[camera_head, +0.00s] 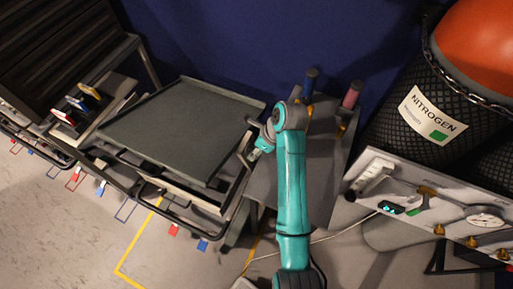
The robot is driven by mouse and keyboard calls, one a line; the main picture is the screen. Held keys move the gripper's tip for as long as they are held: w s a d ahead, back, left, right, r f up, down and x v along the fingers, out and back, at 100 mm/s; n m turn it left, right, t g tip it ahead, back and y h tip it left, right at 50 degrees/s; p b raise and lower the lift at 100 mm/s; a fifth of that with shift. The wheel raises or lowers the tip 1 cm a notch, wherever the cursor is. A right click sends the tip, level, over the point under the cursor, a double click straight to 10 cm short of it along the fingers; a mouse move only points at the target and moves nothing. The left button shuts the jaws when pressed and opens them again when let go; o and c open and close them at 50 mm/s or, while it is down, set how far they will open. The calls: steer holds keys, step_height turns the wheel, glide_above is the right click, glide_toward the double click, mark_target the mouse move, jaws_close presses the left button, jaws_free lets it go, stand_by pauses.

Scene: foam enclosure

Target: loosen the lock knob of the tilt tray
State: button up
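The tilt tray (185,125) is a dark grey-green flat tray with a raised rim, on a dark metal frame left of centre. It looks tilted in the picture. My teal arm reaches up from the bottom, and my gripper (254,152) is at its far end, turned left, close to the tray's right edge and side frame. The fingers are small and partly hidden, so I cannot tell if they are open, shut or touching anything. I cannot make out the lock knob; it may be hidden behind my gripper.
A grey stand (325,185) with blue and pink-handled items is right of my arm. A black mesh-covered nitrogen tank (395,125) and a panel with a gauge (485,219) and brass fittings fill the right. A cable (330,238) crosses the floor. Open floor (60,235) lies lower left.

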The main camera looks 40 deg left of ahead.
steer(key=c, duration=0.5)
steer(key=shift+s+f+t, duration=0.1)
steer(key=shift+s+t, duration=0.1)
steer(key=shift+t, duration=0.4)
steer(key=shift+d+n+t+y, duration=0.1)
steer(key=shift+n+t+y, duration=0.2)
steer(key=shift+t, duration=0.5)
steer(key=o, duration=1.2)
steer(key=shift+c, duration=0.2)
steer(key=v, duration=1.2)
